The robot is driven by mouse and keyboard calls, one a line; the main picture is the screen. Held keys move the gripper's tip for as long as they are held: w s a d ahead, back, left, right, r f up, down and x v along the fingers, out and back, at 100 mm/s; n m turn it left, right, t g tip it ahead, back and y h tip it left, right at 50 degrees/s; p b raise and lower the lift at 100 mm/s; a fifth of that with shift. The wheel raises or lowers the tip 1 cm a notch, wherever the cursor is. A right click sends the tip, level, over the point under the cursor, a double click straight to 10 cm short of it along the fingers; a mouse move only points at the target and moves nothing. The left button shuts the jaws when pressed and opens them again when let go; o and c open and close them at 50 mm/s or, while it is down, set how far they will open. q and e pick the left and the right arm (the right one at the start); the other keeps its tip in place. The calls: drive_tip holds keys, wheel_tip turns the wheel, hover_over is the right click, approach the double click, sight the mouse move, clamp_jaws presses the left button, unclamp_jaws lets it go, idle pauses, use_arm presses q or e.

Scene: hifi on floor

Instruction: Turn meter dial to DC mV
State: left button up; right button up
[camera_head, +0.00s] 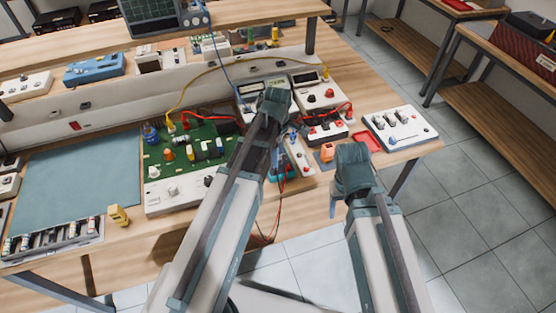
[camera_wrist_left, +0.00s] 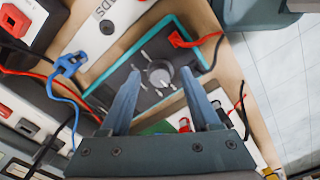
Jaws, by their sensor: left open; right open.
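The meter (camera_wrist_left: 122,82) is a dark-faced device with a teal rim in the left wrist view, lying flat. Its round grey dial (camera_wrist_left: 160,74) has pale marks around it. The markings are too small to read, so I cannot tell the dial's setting. My left gripper (camera_wrist_left: 160,70) is open. Its two fingertips appear on either side of the dial, with a gap to each side; I cannot tell how far above the face they are. In the head view my arm mostly hides the meter. My right arm shows there, but its gripper is hidden.
Red leads (camera_wrist_left: 196,41) and a blue lead (camera_wrist_left: 67,66) run close by. In the head view a green circuit board (camera_head: 205,130) stands left, and a white switch box (camera_head: 399,127) right.

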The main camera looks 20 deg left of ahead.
use_arm(q)
clamp_jaws()
idle(0.4)
drive_tip(key=shift+m, duration=0.3)
drive_tip(key=m, duration=1.3)
drive_tip(key=shift+m, duration=2.2)
